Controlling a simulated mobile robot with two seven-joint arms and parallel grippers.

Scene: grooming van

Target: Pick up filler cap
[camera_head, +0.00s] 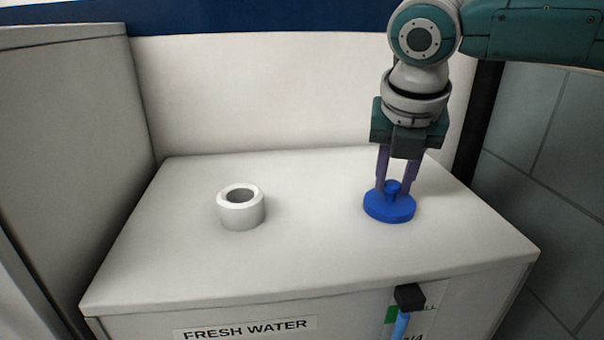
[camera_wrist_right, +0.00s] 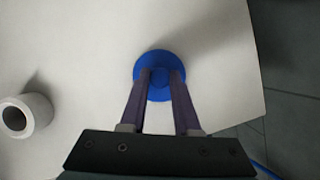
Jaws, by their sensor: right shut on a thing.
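The filler cap (camera_head: 389,208) is a blue disc with a raised knob in its middle. It sits on the right part of the white tank top, or very close above it. My right gripper (camera_head: 393,187) points down over the cap, its purple fingers shut on the knob. The right wrist view shows the cap (camera_wrist_right: 152,93) from above, with the right gripper's fingers (camera_wrist_right: 161,76) on either side of the knob. The underside of the cap is hidden. My left gripper is in neither view.
A white ring-shaped filler neck (camera_head: 241,211) stands open on the left part of the tank top (camera_head: 300,255). It also shows in the right wrist view (camera_wrist_right: 38,108). A "FRESH WATER" label (camera_head: 245,329) and a black fitting (camera_head: 410,297) are on the front. A grey cabinet (camera_head: 70,130) stands left.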

